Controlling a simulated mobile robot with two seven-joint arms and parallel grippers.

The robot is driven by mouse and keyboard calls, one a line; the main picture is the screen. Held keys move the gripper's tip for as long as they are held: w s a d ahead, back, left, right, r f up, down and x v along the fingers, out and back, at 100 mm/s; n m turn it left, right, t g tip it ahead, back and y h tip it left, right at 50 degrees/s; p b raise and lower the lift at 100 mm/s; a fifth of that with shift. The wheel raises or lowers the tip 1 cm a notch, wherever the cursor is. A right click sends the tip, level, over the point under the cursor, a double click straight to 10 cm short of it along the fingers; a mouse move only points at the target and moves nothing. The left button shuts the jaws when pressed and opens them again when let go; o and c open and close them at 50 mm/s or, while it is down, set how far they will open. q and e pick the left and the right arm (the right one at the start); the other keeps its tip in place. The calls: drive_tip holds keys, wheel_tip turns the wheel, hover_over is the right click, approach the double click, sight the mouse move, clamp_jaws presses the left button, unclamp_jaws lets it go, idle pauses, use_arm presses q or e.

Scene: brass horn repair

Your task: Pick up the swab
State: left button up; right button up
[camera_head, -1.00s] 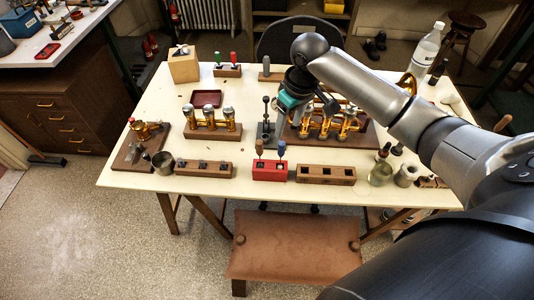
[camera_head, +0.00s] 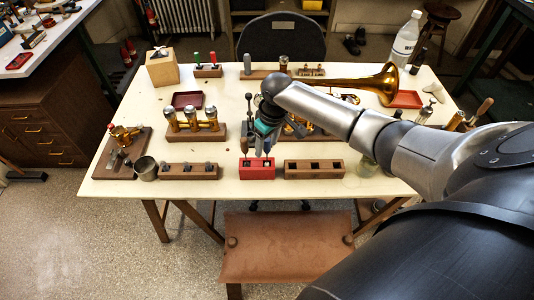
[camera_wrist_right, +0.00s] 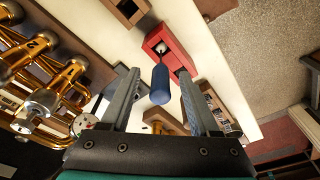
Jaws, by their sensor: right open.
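A blue-handled tool (camera_wrist_right: 160,84), which I take to be the swab, stands in the red holder (camera_wrist_right: 175,57). In the head view the red holder (camera_head: 257,172) sits at the table's front edge, and my gripper mostly hides the tools in it. My right gripper (camera_wrist_right: 160,78) is open, with one finger on each side of the blue handle and visible gaps between. In the head view my right gripper (camera_head: 258,148) points down just above and behind the red holder. A tan handle lies partly hidden behind the right finger in the wrist view. My left gripper is not in view.
A wooden block with square holes (camera_head: 314,169) stands right of the red holder, another wooden rack (camera_head: 189,171) left. Brass valves (camera_wrist_right: 40,105) lie close to the gripper. A metal cup (camera_head: 146,169) and a brass horn bell (camera_head: 385,84) are farther off.

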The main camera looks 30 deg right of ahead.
wheel_tip(320, 180, down, 2)
drive_tip(key=shift+w+a+f, duration=0.1)
drive_tip(key=shift+w+f, duration=0.05)
drive_tip(key=shift+f, duration=0.05)
clamp_jaws()
idle(0.4)
